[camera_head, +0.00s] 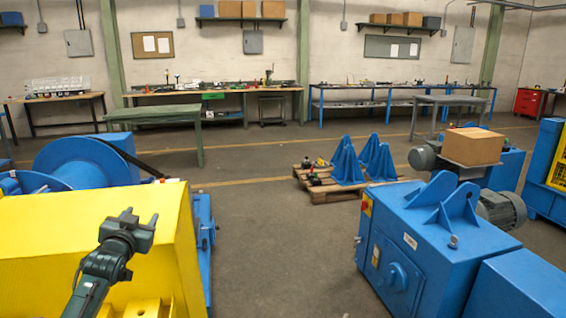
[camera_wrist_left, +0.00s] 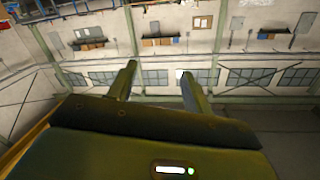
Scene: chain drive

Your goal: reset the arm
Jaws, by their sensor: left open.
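My left gripper (camera_head: 140,222) is at the lower left of the head view, raised in front of a large yellow housing (camera_head: 60,232). Its two fingers stand apart with nothing between them. In the left wrist view the fingers of my left gripper (camera_wrist_left: 158,80) point toward the far wall and windows, with clear air between them. My right gripper is not in view.
A blue machine (camera_head: 430,235) with brackets and motors fills the lower right. A cardboard box (camera_head: 472,146) sits behind it. A wooden pallet (camera_head: 325,190) with blue brackets (camera_head: 347,163) stands mid-floor. The floor (camera_head: 270,250) between the machines is clear. Workbenches (camera_head: 215,90) line the wall.

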